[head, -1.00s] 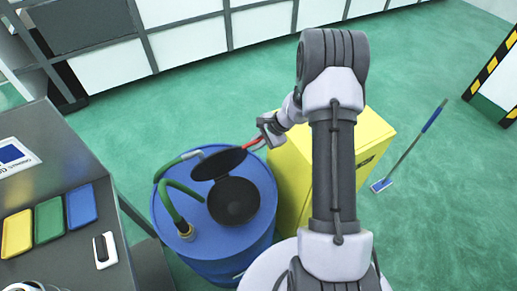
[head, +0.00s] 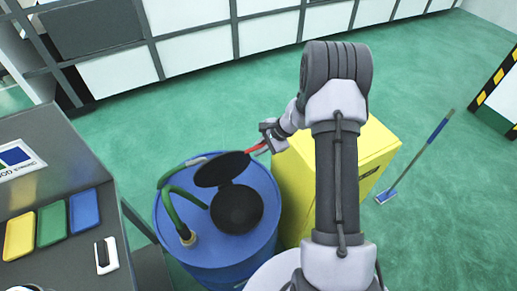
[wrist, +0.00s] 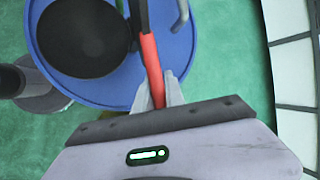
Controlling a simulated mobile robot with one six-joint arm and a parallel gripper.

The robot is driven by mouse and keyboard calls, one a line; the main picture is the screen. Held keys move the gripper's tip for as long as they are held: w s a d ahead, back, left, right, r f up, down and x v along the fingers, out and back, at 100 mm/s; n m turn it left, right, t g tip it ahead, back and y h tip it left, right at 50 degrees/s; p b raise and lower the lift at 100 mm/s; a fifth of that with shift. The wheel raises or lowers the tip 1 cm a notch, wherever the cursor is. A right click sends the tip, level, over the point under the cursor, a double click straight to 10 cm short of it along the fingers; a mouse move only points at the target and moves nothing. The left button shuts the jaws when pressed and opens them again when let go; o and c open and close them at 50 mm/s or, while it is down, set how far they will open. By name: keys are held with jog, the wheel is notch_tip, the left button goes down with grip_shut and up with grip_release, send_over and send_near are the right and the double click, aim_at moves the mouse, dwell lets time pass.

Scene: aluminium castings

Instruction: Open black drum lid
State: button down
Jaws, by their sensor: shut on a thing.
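The blue drum (head: 175,228) stands left of centre with a round black opening or funnel (head: 237,208) on its top; this also shows in the wrist view (wrist: 80,35). The black lid (head: 220,169) is raised and tilted at the far side of the opening, clear of most of it. A red handle (head: 257,148) runs from the lid to my gripper (head: 268,140). In the wrist view my gripper (wrist: 158,92) is shut on the red handle (wrist: 151,62). The lid seems nearly edge-on there.
A green hose (head: 172,207) rises from the drum top left of the lid. A yellow cabinet (head: 370,160) stands just right of the drum. A workbench (head: 85,168) with coloured trays is at left.

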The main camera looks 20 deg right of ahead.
jog(key=c, duration=1.4)
grip_release()
jog(key=shift+a, duration=0.1)
jog(key=p+v, duration=0.2)
jog(key=v, duration=1.5)
jog(key=shift+r, duration=0.2)
jog(key=shift+s, duration=0.15)
